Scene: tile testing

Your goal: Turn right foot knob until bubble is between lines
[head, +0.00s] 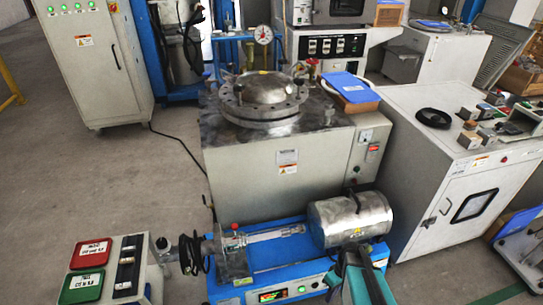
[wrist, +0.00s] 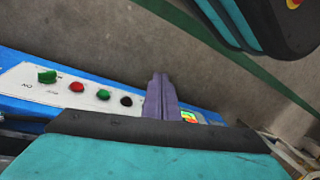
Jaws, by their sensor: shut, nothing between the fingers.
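My gripper (wrist: 160,82) shows in the wrist view as two purple fingers pressed together, with nothing between them. They stand in front of the blue machine's white control panel (wrist: 62,92), beside a small lit display. In the head view my teal arm reaches in at the bottom, over the right front part of the blue machine base (head: 285,258); its fingertips cannot be made out there. I cannot make out the right foot knob, the bubble or its lines in either view.
A metal cylinder (head: 350,218) and a clear tube (head: 275,233) lie on the blue base. A green knob (wrist: 47,76) and a red button (wrist: 76,87) stick out of the panel. A large grey tank cabinet (head: 245,180) stands behind. Open floor (head: 90,190) lies to the left.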

